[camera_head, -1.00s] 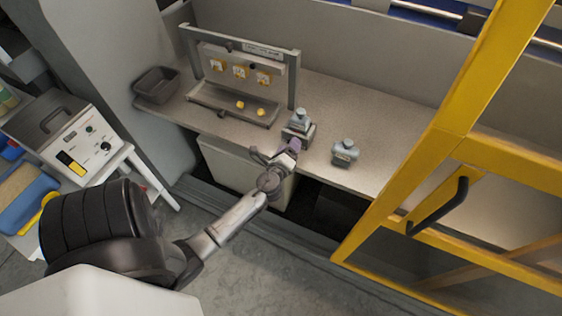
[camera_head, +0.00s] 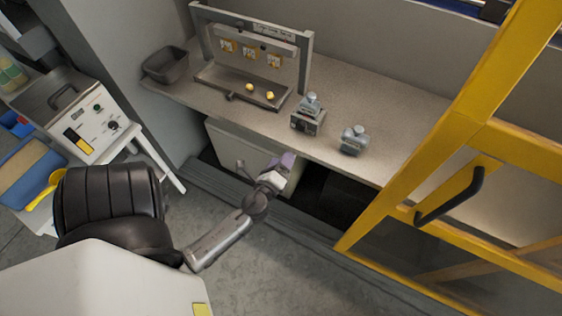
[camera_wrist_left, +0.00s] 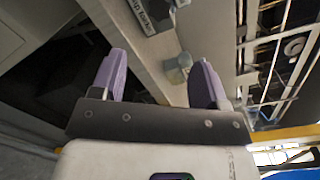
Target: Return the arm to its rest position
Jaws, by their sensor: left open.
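My left gripper (camera_head: 284,162) is in front of the counter's front edge in the head view, apart from the things on the counter. In the left wrist view its two purple fingers (camera_wrist_left: 160,82) stand wide apart with nothing between them. My right gripper is not in view.
The counter (camera_head: 385,112) carries a grey rack (camera_head: 245,88) with two yellow pieces in its tray and a dark bin (camera_head: 166,65) at left. A yellow-framed door (camera_head: 395,190) with a black handle stands at right. A white control box (camera_head: 92,125) is at left. Grey floor lies below.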

